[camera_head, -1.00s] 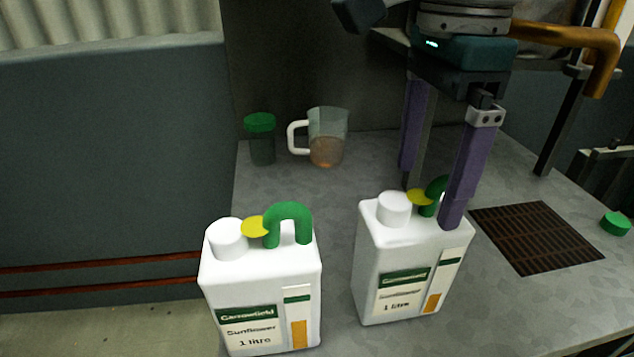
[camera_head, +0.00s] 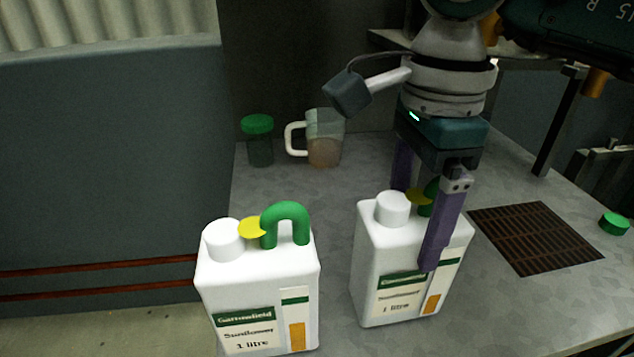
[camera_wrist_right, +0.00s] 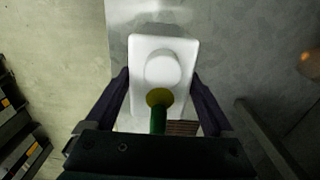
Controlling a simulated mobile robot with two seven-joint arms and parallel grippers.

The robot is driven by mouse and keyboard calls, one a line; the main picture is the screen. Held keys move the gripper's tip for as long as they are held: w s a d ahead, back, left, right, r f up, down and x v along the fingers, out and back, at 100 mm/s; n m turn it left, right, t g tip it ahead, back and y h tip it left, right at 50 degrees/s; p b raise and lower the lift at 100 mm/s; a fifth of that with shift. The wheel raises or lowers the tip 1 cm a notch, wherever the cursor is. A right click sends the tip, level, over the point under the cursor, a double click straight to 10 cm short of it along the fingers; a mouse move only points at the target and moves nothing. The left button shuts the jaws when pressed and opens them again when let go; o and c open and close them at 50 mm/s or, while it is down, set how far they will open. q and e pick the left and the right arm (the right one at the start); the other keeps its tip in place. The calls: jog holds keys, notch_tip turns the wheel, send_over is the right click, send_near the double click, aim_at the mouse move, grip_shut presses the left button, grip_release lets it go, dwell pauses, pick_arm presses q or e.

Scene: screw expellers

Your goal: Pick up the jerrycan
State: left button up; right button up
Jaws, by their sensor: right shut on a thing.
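Two white jerrycans with green handles, white caps and yellow discs stand upright on the grey worktop. The right jerrycan (camera_head: 380,255) has my right gripper (camera_head: 415,225) shut on it, one purple finger on its front face and the other behind it. In the right wrist view, the fingers (camera_wrist_right: 162,100) flank the white jerrycan (camera_wrist_right: 150,47) from both sides, seen from above. The left jerrycan (camera_head: 255,275) stands apart at the front left, with nothing touching it. My left gripper is not in view.
A glass jug (camera_head: 324,140) with brownish contents and a jar with a green lid (camera_head: 258,138) stand at the back. A brown grate (camera_head: 535,238) is set in the worktop at right. A green cap (camera_head: 613,223) lies near the right edge.

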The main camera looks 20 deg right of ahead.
grip_shut()
jog(key=shift+r, duration=0.1)
dwell(0.4)
